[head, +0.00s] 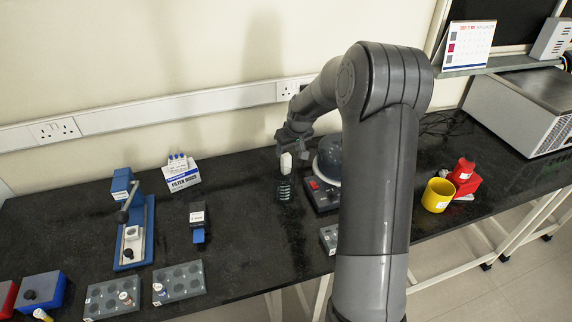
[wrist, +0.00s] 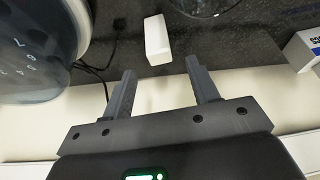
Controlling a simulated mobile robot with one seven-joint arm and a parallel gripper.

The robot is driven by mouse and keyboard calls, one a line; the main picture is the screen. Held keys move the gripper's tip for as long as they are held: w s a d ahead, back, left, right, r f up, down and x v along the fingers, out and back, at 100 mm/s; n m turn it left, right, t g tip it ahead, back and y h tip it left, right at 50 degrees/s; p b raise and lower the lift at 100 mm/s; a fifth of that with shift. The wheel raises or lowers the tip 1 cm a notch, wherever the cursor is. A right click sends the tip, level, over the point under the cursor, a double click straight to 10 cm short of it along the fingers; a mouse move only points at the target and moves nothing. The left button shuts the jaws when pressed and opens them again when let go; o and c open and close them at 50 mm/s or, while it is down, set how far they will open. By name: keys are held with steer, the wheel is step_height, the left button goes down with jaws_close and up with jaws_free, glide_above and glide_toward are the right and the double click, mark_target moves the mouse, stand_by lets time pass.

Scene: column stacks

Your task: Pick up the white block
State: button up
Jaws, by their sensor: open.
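The white block (head: 286,162) shows in the head view just below my gripper (head: 291,147), in front of the wall. A dark ribbed piece (head: 284,189) shows directly under it; I cannot tell whether they touch. In the wrist view the white block (wrist: 156,38) lies beyond my fingertips, roughly centred between them. My gripper (wrist: 160,70) is open and empty, with a visible gap between its fingers and the block.
A grey domed device (head: 328,160) stands close right of the block; its round body (wrist: 35,45) fills the wrist view's left. The wall is close behind. The black bench (head: 245,200) is clear to the block's left.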

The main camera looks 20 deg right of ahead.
mark_target(287, 156)
steer(key=shift+x, duration=3.25)
steer(key=shift+c, duration=0.5)
steer(key=c, duration=0.9)
